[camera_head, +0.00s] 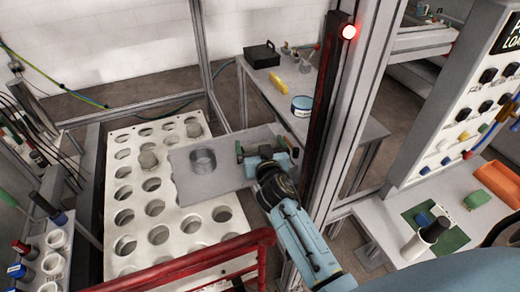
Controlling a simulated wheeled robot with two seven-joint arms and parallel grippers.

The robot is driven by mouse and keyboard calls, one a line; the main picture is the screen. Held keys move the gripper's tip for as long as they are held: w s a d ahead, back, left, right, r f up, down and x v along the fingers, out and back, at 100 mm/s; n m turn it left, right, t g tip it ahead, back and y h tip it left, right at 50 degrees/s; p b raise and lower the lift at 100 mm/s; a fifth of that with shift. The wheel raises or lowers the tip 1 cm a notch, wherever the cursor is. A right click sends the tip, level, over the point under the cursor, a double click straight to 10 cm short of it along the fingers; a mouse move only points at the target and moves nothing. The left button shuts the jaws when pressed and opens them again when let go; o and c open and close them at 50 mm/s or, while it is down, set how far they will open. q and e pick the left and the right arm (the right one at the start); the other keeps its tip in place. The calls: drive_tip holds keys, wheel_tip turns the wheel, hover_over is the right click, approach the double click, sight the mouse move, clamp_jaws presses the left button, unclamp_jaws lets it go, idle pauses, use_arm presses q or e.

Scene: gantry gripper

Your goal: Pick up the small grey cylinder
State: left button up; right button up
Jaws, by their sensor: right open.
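The small grey cylinder (203,161) stands upright on a flat grey plate (185,183) beside the perforated white rack. My right gripper (265,146), on its light blue arm, is to the right of the cylinder, over the plate's right side. Its jaws are spread apart, with a visible gap between them and the cylinder. They hold nothing that I can see. My left gripper is not in view.
The white rack (130,255) has many round holes, a few filled with grey pieces. A red rail (200,262) crosses in front. A metal post (340,120) rises right of my gripper. A grey table (345,122) stands behind, and a workbench (375,215) at right.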

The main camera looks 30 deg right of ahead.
drive_tip(key=shift+r, duration=0.1)
drive_tip(key=c, duration=0.9)
